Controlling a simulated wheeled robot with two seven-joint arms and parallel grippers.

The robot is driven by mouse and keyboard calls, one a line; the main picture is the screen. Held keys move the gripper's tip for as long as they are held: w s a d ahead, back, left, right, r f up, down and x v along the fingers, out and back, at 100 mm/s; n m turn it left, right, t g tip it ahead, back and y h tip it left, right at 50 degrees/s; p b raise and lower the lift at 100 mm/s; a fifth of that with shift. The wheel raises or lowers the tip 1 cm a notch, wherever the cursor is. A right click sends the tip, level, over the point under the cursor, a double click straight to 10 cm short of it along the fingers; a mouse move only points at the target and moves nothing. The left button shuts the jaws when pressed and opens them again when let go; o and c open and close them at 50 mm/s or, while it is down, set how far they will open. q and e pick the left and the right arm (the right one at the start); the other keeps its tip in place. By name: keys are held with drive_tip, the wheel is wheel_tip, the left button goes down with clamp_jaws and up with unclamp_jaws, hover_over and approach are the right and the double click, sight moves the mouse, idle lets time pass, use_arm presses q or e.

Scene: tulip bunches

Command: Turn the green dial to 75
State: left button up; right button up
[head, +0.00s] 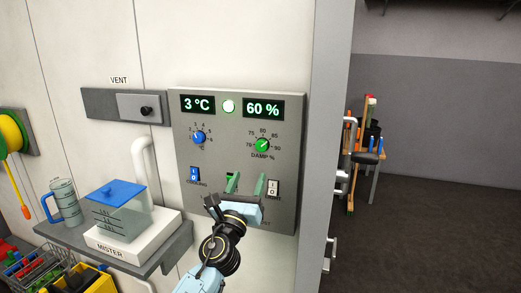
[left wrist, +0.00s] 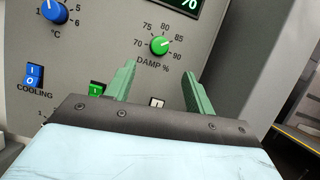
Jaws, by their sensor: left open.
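The green dial (head: 262,145) is on the grey control panel (head: 184,215), above the label DAMP %. In the left wrist view the green dial (left wrist: 159,46) has a scale from 70 to about 90 around it. Its pale mark seems to point to the upper right, but it is too small to read surely. The display above (head: 263,108) reads 60 %. My left gripper (head: 246,182) is open and empty, below the dial and apart from it. Its two green fingers (left wrist: 157,75) point up the panel, with the dial beyond the gap between them. My right gripper is not in view.
A blue dial (head: 198,137) sits left of the green one, under a 3 °C display. A blue COOLING switch (head: 195,175), a green switch (left wrist: 96,88) and a LIGHT switch (head: 273,188) are low on the panel. A mister (head: 125,235) stands on a shelf at left.

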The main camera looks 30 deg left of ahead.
sight(261, 147)
use_arm(q)
drive_tip(key=x, duration=0.9)
drive_tip(key=shift+w+a, duration=0.1)
drive_tip(key=shift+w, duration=0.25)
drive_tip(key=shift+x, duration=0.85)
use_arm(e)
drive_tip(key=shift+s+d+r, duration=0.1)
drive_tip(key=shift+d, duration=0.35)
use_arm(q)
drive_tip(key=c, duration=1)
drive_tip(key=shift+n, duration=0.3)
